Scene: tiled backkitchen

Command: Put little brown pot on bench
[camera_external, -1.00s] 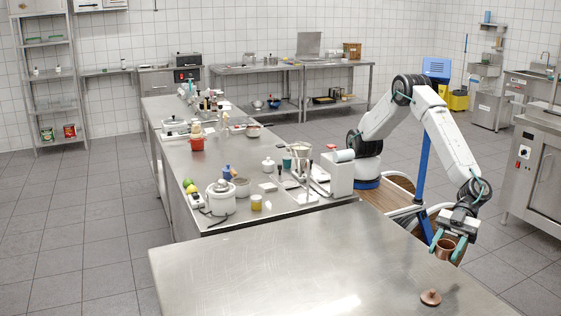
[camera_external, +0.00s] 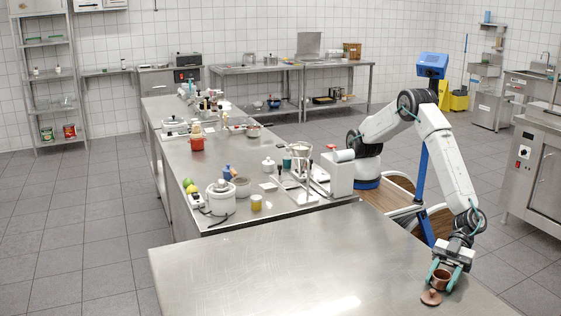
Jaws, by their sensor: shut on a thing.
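The little brown pot (camera_external: 441,281) is a small copper-brown open cup over the right part of the near steel bench (camera_external: 290,262). My gripper (camera_external: 446,276) comes down from above and is shut on the pot, with its teal fingers on either side. The pot looks upright and at or just above the bench top; I cannot tell if its base touches. A brown lid with a knob (camera_external: 431,297) lies on the bench just in front of the pot, slightly overlapped by it in the picture.
The near bench is otherwise bare, with wide free room to the left. Behind it, a long steel counter (camera_external: 222,160) holds a white pot (camera_external: 221,199), a red pot (camera_external: 197,143), a scale-like white device (camera_external: 340,177) and many small items.

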